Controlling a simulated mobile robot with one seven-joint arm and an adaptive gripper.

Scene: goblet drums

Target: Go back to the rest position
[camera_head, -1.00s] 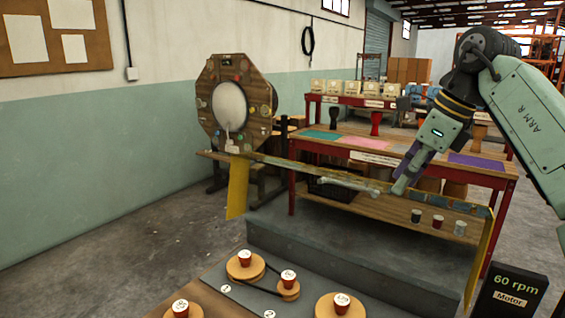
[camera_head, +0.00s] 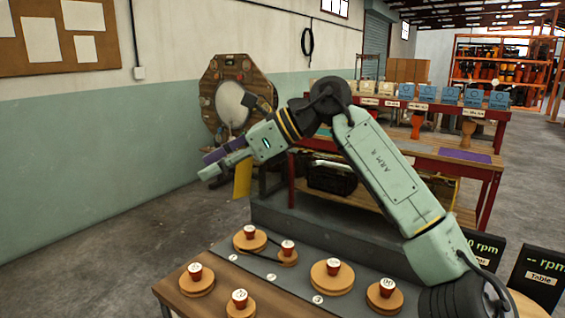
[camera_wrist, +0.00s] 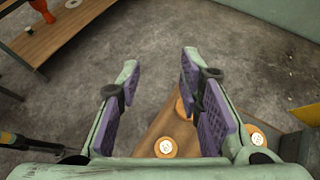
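My gripper (camera_head: 210,164) is stretched out to the left in the head view, in front of the octagonal wooden board with a round white drum face (camera_head: 232,103). In the wrist view my gripper (camera_wrist: 159,62) has its two purple-padded fingers apart, with nothing held between them. Grey floor and part of a wooden table show between and beyond the fingers. The fingers touch nothing that I can see.
Below my arm is a low table (camera_head: 262,305) with several wooden discs, each bearing a small red cup. A red-framed workbench (camera_head: 440,166) with goblet drums stands behind my arm. Open grey floor (camera_head: 120,245) lies to the left.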

